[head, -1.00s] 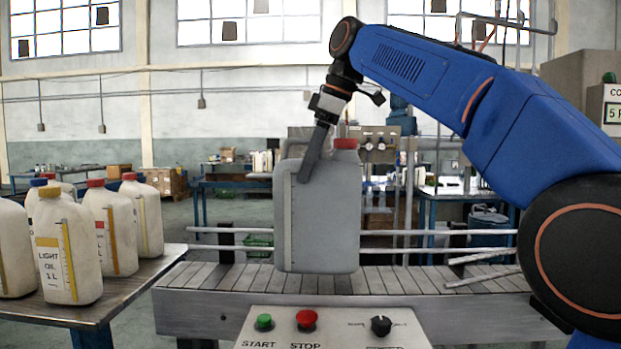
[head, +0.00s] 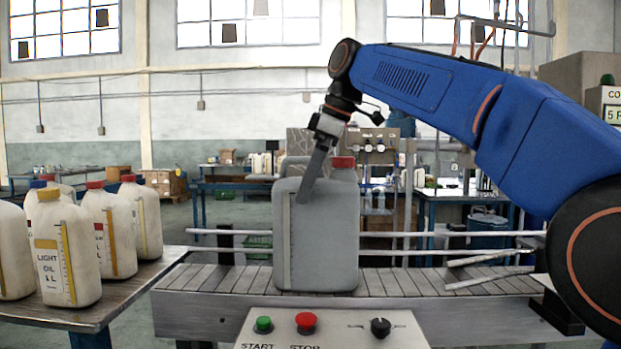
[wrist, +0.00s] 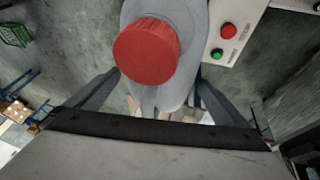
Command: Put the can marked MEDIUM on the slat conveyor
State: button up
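A grey can (head: 320,245) with a red cap (head: 343,163) is upright over the slat conveyor (head: 400,283). Its base appears level with the slats; I cannot tell whether it bears fully on them. No marking is readable on the face I see. My gripper (head: 305,195) comes down from above at the can's upper part, shut on it. In the wrist view my gripper's fingers (wrist: 158,82) lie on either side of the can (wrist: 180,20), and the red cap (wrist: 147,52) is close to the camera.
A side table (head: 120,302) at left holds several cream cans, including one marked LIGHT OIL (head: 65,250). A control panel (head: 335,328) with START and STOP buttons stands in front of the conveyor. Guide rails (head: 430,234) run behind. Slats right of the can are clear.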

jog(key=shift+r, duration=0.1)
jog(key=v, duration=1.2)
